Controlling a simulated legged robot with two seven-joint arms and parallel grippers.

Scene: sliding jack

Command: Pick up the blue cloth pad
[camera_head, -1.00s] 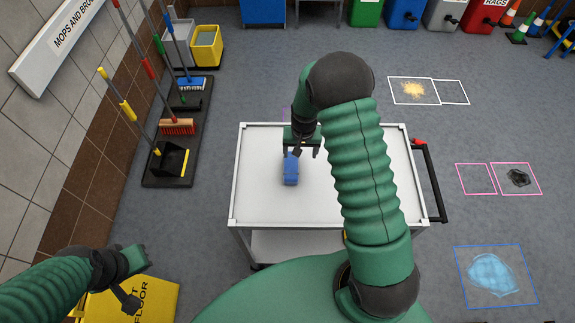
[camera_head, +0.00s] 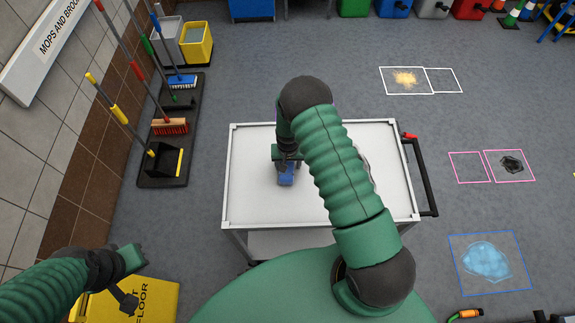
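The blue cloth pad (camera_head: 286,178) lies on the white top of the cart (camera_head: 252,204), left of its middle. My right gripper (camera_head: 287,164) is directly over the pad and covers its far part. Its fingers reach down at the pad, but they are small and partly hidden, so I cannot tell whether they are closed on it. My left gripper (camera_head: 134,279) is at the lower left, away from the cart, above a yellow floor sign (camera_head: 150,302). Its finger parts stand well apart with nothing between them.
The cart's red-tipped handle (camera_head: 424,180) is on its right side. Brooms and a dustpan (camera_head: 163,160) stand on a dark rack at the left wall. Outlined floor squares hold a yellow spill (camera_head: 405,79), a dark spill (camera_head: 511,164) and a blue puddle (camera_head: 486,262).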

